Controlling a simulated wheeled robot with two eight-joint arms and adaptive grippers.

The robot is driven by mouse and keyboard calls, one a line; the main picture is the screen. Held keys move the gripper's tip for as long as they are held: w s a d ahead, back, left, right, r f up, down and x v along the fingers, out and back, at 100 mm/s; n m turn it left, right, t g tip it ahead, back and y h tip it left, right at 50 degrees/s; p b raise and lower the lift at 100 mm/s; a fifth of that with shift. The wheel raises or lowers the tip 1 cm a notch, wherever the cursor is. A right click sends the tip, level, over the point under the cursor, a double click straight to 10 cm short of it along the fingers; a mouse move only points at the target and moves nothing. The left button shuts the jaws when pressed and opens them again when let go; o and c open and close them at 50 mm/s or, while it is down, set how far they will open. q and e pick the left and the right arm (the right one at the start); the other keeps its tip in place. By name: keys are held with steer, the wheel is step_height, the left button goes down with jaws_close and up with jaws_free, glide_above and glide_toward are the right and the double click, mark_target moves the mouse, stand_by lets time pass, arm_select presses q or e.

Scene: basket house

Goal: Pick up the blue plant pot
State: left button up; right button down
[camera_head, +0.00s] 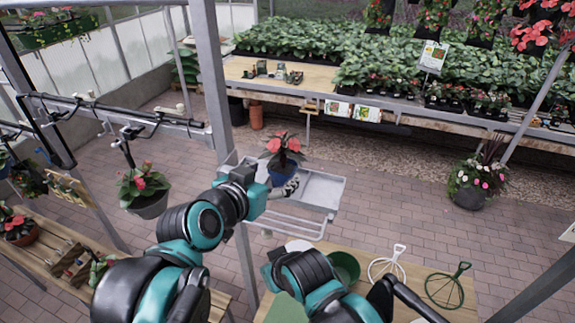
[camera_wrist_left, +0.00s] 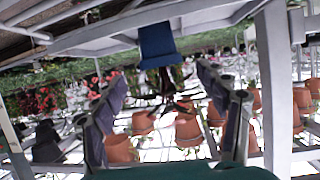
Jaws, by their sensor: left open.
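The blue plant pot (camera_head: 281,179) holds a plant with red flowers and dark leaves and stands on the grey metal cart. My left gripper (camera_head: 287,189) reaches in from the left beside the pot and partly covers it. In the left wrist view the scene looks upside down: the blue pot (camera_wrist_left: 157,45) is at the top middle, beyond the fingertips. My left gripper (camera_wrist_left: 160,74) is open there, with dark foliage showing between its fingers. I see no grip on the pot. My right arm is at the bottom of the head view; its jaws cannot be made out.
The grey cart (camera_head: 325,190) has a raised rail. A metal post (camera_head: 215,80) stands close to my left arm. A wooden table (camera_head: 330,250) with a green pot (camera_head: 343,267) and wire holders is in front. A long plant bench (camera_head: 300,85) stands behind; brick floor lies between.

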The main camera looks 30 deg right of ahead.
mark_target(280, 170)
arm_select(q)
steer(key=p+x, duration=0.1)
steer(key=x, duration=0.5)
steer(key=shift+w+d+f, duration=0.1)
steer(key=shift+w+f, duration=0.1)
steer(key=shift+w, duration=0.1)
steer(key=shift+s, duration=0.1)
steer(key=c, duration=1.3)
